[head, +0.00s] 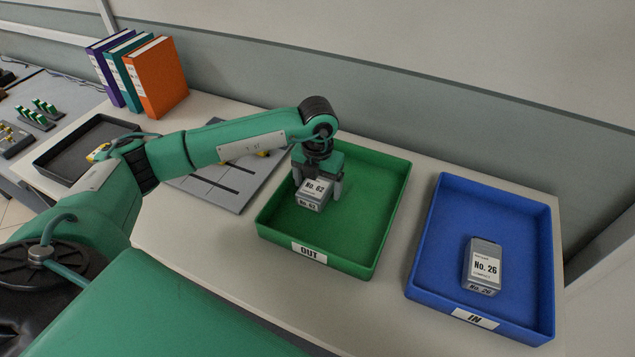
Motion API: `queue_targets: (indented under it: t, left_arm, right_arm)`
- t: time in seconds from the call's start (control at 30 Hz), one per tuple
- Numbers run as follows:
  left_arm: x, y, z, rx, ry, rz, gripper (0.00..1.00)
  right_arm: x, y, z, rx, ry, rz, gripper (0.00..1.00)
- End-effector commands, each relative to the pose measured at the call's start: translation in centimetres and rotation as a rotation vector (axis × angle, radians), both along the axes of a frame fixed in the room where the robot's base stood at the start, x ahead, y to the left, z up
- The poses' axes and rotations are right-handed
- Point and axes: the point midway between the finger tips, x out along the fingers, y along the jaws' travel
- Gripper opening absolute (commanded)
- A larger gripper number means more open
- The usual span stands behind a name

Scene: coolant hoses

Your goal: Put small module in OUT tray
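The green OUT tray (373,205) stands on the table in the middle of the head view. My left gripper (318,188) is over the left part of this tray, pointing down. A small grey module labelled No. 62 or similar (313,195) is between its fingers, and the gripper looks shut on it. The module is inside the tray's outline; I cannot tell whether it touches the tray floor. My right gripper is not in view.
A blue IN tray (535,220) to the right holds a grey module labelled No. 26 (484,266). A grey panel (213,190) and a black tray (62,153) lie to the left. Several binders (158,76) stand at the back left.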

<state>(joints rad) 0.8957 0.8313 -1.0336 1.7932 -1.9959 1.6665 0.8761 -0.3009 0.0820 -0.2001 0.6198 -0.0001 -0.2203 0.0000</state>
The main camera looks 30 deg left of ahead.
Motion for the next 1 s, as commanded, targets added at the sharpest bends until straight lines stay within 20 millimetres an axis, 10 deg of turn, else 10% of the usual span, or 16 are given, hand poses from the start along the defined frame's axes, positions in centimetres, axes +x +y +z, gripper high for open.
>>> queue_targets:
  t: [0.37, 1.0]
  left_arm:
    - [0.1, 0.0, 0.6, 0.0, -0.002, 0.0, 0.83]
    - [0.0, 0.0, 11.7, -0.001, -0.001, 0.0, 0.83]
  right_arm:
    - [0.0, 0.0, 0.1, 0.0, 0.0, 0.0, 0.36]
    - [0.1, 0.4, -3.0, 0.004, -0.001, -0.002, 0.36]
